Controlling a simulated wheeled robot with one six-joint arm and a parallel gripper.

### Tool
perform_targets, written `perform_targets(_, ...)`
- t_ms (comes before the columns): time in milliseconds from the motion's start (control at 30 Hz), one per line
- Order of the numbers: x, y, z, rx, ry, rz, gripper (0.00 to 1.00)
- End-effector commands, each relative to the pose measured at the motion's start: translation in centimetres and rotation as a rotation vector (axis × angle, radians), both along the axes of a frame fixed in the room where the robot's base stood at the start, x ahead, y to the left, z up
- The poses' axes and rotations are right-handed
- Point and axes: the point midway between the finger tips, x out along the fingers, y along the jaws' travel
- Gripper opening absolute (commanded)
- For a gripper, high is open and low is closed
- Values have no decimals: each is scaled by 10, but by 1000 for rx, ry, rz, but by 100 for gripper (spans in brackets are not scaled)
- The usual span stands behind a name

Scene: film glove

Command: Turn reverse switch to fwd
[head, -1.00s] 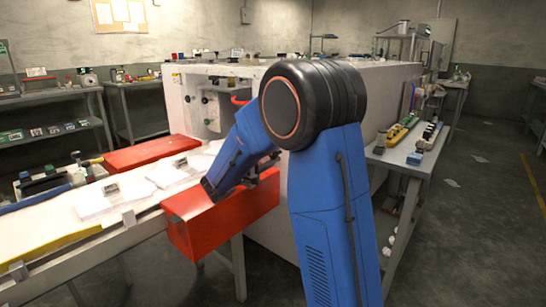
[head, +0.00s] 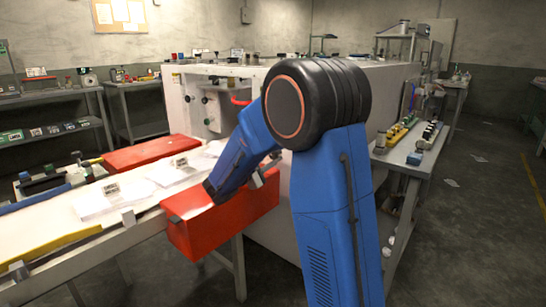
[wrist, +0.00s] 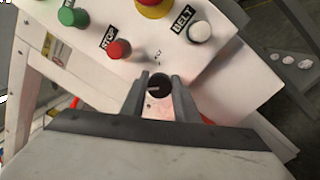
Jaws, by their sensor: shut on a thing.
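A small dark round knob (wrist: 160,87) with a pale pointer line sits on the white panel (wrist: 215,75) in the wrist view. I take it to be the reverse switch; the line lies nearly level, towards the left. My gripper (wrist: 160,82) has one grey finger on each side of the knob and is shut on it. Small lettering near the knob is too small to read. In the head view my gripper (head: 258,180) is at the red box-like part, mostly hidden by my blue arm, and the knob cannot be seen.
On the panel near the knob are a red button (wrist: 118,48) marked STOP, a white button (wrist: 199,32) marked BELT, a green button (wrist: 72,16) and a red-and-yellow button (wrist: 154,6). The white machine (head: 200,95) stands behind the red part (head: 225,220).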

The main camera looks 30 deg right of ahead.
Motion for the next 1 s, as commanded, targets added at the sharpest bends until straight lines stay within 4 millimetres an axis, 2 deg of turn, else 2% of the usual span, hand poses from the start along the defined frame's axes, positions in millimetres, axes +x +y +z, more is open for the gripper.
perform_targets(300,1,1,1,-1,-1,3,5)
perform_targets(333,1,1,1,-1,-1,3,35)
perform_targets(400,1,1,1,-1,-1,3,46)
perform_targets(767,0,4,0,0,-1,2,46)
perform_targets(1000,-10,32,-3,-1,-1,5,46)
